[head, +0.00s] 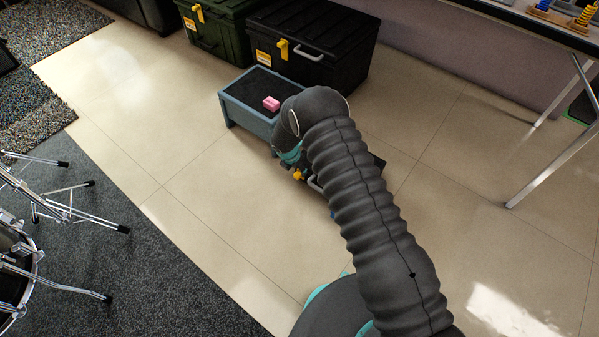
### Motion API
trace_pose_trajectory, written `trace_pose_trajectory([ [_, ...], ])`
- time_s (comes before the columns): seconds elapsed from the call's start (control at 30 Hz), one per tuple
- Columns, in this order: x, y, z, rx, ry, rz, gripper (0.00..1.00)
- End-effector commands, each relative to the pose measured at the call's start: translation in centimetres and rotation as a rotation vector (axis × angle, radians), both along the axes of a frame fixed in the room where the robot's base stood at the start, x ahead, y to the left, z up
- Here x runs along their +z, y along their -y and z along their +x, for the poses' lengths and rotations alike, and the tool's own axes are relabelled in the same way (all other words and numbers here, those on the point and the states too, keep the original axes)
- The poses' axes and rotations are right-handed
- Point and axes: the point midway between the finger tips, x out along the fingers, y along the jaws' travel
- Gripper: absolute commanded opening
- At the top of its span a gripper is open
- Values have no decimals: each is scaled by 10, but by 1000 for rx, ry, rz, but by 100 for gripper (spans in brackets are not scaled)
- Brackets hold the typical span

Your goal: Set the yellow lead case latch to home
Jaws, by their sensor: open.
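Three cases with yellow latches show; I cannot tell which is the lead case. The nearest, a dark case (376,163), is mostly hidden behind my arm. Its yellow latch (298,175) peeks out at the arm's left edge, beside a pale handle (314,184). A black case (335,50) at the back has a yellow latch (284,49), and a green case (227,35) left of it has another (198,13). My gripper (288,158) is open, just above and left of the nearest latch. Its fingertips are largely hidden, and contact cannot be told.
A blue-grey box (238,111) with a dark top holds a pink block (271,103), close behind my wrist. A table (520,22) with metal legs stands at right. Drum stands (65,205) sit on a grey carpet (130,280) at left. The tiled floor between is clear.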

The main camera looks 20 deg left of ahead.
Motion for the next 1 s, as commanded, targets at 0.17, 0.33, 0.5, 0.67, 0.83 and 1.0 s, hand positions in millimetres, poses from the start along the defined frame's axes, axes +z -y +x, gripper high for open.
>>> trace_pose_trajectory([
  [0.17,32,-4,-9,0,0,1,54],
  [0.33,52,-7,-15,2,1,2,54],
  [0.5,59,-7,-17,2,-2,-1,54],
  [0.67,60,-7,-18,1,-1,-1,54],
  [0.83,61,-7,-17,-2,0,1,54],
  [1.0,92,4,-7,-86,18,27,54],
])
